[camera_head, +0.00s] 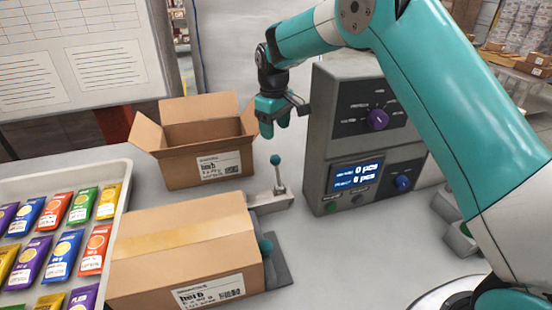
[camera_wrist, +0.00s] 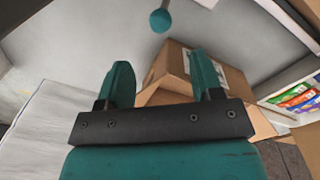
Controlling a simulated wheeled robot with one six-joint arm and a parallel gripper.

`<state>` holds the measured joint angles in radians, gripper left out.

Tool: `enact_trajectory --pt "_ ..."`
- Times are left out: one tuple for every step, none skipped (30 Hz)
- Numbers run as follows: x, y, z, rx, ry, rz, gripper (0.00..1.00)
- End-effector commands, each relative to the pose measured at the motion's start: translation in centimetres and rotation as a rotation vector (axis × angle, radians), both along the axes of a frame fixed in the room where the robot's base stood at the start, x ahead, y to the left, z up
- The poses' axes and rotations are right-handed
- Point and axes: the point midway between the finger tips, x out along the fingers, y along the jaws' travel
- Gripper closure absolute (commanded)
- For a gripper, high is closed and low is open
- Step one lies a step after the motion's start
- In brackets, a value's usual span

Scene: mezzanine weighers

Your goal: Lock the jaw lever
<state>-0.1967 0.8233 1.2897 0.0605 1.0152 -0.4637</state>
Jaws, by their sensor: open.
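The jaw lever (camera_head: 278,174) is a thin upright metal rod with a teal ball on top. It stands on a grey block behind the closed box and left of the control box. The lever's teal ball also shows in the wrist view (camera_wrist: 160,20), beyond and above the fingertips. My gripper (camera_head: 272,128) hangs above and slightly behind the lever, apart from it. In the wrist view my gripper's two teal fingers (camera_wrist: 162,80) are spread with nothing between them touching.
A closed herb box (camera_head: 180,240) lies in front of the lever. An open herb box (camera_head: 205,165) stands left of it. A grey control box (camera_head: 350,140) with knobs and a display stands close on the right. A white tray (camera_head: 122,190) of colourful packets is at left.

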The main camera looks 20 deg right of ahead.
Motion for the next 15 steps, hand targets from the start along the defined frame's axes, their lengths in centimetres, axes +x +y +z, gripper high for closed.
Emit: enact_trajectory --pt "-0.1 -0.1 -1.1 -0.001 0.004 0.000 0.40" --pt "-0.1 -0.1 -1.8 -0.002 0.006 0.000 0.40" --pt "-0.1 -0.1 -2.7 -0.001 0.005 0.000 0.40" --pt "-0.1 -0.1 -3.4 -0.001 0.005 0.000 0.40" --pt "0.0 -0.2 -4.1 -0.001 0.005 0.000 0.40" --pt "0.0 -0.2 -5.0 -0.001 0.005 0.000 0.40" --pt "0.0 -0.2 -5.6 -0.001 0.004 0.000 0.40" --pt "0.0 -0.2 -6.3 -0.001 0.004 0.000 0.40" --pt "0.1 -0.2 -7.1 -0.001 0.003 0.000 0.40" --pt "0.1 -0.3 -7.7 0.000 0.004 0.000 0.40" --pt "0.1 -0.3 -8.3 0.000 0.004 0.000 0.40" --pt "0.1 -0.3 -9.0 0.000 0.002 0.000 0.40" --pt "0.1 -0.3 -9.4 0.000 0.002 0.000 0.40" --pt "0.1 -0.3 -9.8 0.000 0.002 0.000 0.40" --pt "0.2 -0.3 -10.4 0.000 0.001 0.000 0.40"
